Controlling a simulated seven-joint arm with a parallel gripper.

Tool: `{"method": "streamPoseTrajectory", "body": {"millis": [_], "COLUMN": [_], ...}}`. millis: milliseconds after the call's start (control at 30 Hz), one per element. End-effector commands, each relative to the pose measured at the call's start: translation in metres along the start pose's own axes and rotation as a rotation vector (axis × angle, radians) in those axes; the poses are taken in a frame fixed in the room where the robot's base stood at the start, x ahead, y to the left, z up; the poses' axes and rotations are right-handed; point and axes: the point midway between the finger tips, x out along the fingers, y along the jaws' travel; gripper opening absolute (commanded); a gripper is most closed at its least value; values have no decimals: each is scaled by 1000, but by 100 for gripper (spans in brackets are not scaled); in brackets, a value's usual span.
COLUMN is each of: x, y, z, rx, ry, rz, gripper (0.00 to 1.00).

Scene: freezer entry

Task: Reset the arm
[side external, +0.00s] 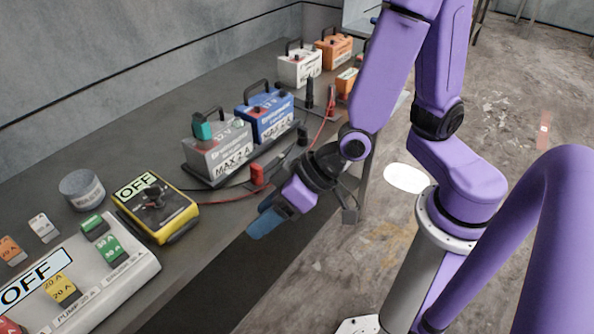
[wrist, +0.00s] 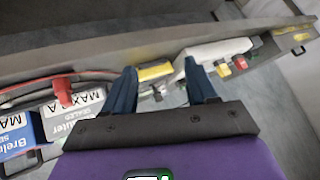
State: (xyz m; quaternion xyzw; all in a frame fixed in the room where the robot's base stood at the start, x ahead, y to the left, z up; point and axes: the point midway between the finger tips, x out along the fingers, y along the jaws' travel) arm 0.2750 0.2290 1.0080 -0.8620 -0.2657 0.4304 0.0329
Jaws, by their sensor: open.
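My gripper (side external: 264,224) shows in the side view in front of the workbench (side external: 190,80), at the end of my purple arm, with its blue fingers pointing down and left. In the wrist view my gripper (wrist: 160,72) has its two blue fingers spread apart with nothing held between them. The yellow device marked OFF (side external: 155,207) lies on the bench left of the gripper; it appears beyond the fingers in the wrist view (wrist: 155,71). A red clamp (side external: 257,174) on a cable sits on the bench just behind the gripper, apart from it.
A grey battery (side external: 222,150) and a blue battery (side external: 265,118) stand on the bench, with white (side external: 300,68) and orange (side external: 335,50) ones farther back. A fuse panel (side external: 128,272) and a grey round tin (side external: 82,190) are at left. The floor (side external: 520,110) right of my arm is largely open.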

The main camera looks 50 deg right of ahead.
Motion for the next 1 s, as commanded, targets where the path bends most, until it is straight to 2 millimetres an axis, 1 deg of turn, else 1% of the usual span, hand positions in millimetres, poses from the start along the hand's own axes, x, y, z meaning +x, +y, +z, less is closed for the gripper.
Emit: {"method": "streamPoseTrajectory", "body": {"millis": [33, 133, 233, 300, 367, 467, 600, 700, 833, 1000], "x": [-10, -30, -53, -70, -86, -113, -147, -166, -182, -187], "y": [-6, -13, -13, -8, -2, 15, 44, 63, 79, 85], "z": [5, 20, 35, 44, 51, 61, 70, 73, 74, 74], "rx": [-27, -106, -199, -269, -331, -440, -574, -640, -689, -707], "ry": [-55, -175, -287, -360, -421, -515, -626, -684, -730, -748], "rz": [-38, -95, -133, -147, -149, -134, -78, -30, 15, 34], "gripper": [57, 57, 57, 57, 57, 57, 57, 57, 57, 57]}}
